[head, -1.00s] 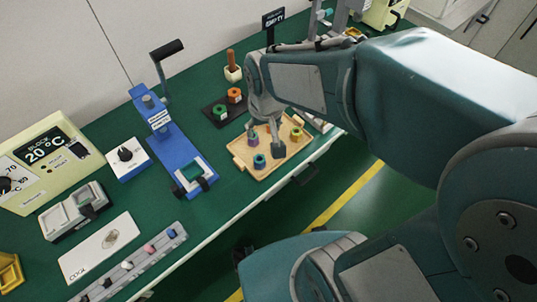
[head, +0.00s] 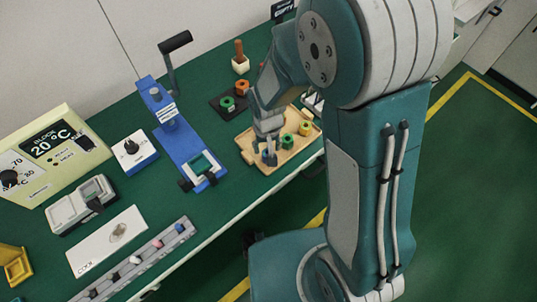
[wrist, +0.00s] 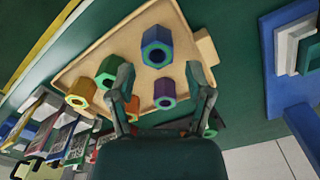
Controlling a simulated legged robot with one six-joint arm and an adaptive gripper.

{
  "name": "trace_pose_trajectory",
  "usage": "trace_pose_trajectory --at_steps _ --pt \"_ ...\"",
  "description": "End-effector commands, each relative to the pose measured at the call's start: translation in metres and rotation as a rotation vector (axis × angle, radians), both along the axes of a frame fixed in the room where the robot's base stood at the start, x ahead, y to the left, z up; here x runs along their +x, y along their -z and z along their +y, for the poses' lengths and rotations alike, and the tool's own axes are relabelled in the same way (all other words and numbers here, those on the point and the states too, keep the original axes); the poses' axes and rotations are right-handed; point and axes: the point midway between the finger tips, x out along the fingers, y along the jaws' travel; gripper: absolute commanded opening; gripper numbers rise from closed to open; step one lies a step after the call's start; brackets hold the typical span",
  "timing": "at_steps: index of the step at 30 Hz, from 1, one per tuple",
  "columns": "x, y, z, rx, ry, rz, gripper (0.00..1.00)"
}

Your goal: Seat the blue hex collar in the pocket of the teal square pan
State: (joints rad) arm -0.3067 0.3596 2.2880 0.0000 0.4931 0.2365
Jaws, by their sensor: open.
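The blue hex collar (wrist: 157,47) stands on the wooden tray (wrist: 185,20), its bore facing up, just beyond my fingertips in the wrist view. In the head view the blue collar (head: 270,159) is partly covered by my fingers. My gripper (wrist: 160,74) is open and empty, low over the tray, its fingers either side of a smaller purple collar (wrist: 164,101). My gripper also shows in the head view (head: 265,152). A teal square (head: 203,164), which looks like the pan, sits in the low front end of the blue lever fixture.
A green collar (wrist: 108,72) and a yellow-orange collar (wrist: 80,93) stand on the tray left of my fingers. A black plate (head: 222,113) with green and orange collars lies behind. The blue fixture (head: 180,143) has a raised lever.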

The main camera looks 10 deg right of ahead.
Motion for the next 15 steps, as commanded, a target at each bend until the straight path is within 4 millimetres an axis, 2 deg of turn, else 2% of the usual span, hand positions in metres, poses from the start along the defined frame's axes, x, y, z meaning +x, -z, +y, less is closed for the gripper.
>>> trace_pose_trajectory --at_steps 9,15 --pt "0.0 0.043 -0.003 -0.001 0.0 0.005 0.66" --pt "0.0 0.051 -0.003 0.0 0.0 0.001 0.66"
